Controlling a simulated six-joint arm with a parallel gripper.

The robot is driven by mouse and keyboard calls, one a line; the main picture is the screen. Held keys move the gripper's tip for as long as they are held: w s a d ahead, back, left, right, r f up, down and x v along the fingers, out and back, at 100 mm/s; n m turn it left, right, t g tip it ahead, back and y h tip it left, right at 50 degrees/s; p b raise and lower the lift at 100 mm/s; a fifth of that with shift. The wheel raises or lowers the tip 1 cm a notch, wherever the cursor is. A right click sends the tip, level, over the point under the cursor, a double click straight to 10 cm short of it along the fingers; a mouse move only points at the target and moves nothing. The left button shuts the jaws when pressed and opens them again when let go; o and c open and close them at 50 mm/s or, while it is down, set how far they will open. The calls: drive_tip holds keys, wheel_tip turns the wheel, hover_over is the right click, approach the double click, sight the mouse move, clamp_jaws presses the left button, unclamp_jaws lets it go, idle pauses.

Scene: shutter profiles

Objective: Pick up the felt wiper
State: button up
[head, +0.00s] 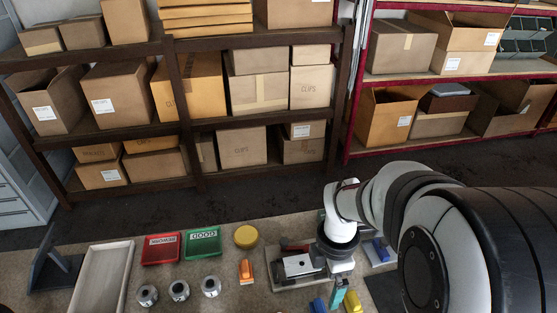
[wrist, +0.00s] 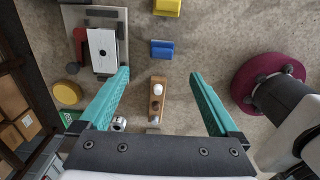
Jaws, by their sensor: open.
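I cannot tell for certain which object is the felt wiper. A small blue block (wrist: 162,50) with a ridged top lies ahead of my fingertips in the wrist view; a similar yellow block (wrist: 167,8) is farther up. A wooden block (wrist: 157,100) with a white knob and dark spots lies between the fingers in the picture, below them on the bench. An orange piece (head: 246,271) lies left of the fixture in the head view. My gripper (wrist: 160,73) is open, with teal fingers wide apart, pointing down at the bench, nothing between them.
A grey fixture plate (wrist: 97,45) holds a pale block. A yellow disc (head: 246,236), green tray (head: 201,243), red tray (head: 161,249), several metal cups (head: 179,290) and a long pale tray (head: 103,278) stand left. Shelves of boxes stand behind the bench.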

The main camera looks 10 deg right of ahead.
sight(320, 306)
drive_tip(key=f, duration=1.2)
drive_tip(key=shift+s+a+f, duration=0.15)
drive_tip(key=shift+s+f, duration=0.05)
drive_tip(key=shift+f, duration=0.15)
drive_tip(key=c, duration=1.5)
wheel_tip(320, 306, up, 4)
drive_tip(key=shift+r, duration=0.25)
drive_tip(key=s+d+r, duration=0.2)
drive_tip(key=d, duration=0.1)
drive_tip(key=s+d+r, duration=0.2)
drive_tip(key=s, duration=0.1)
drive_tip(key=s+d+r, duration=0.2)
drive_tip(key=s+d, duration=0.1)
drive_tip(key=shift+d+r, duration=0.3)
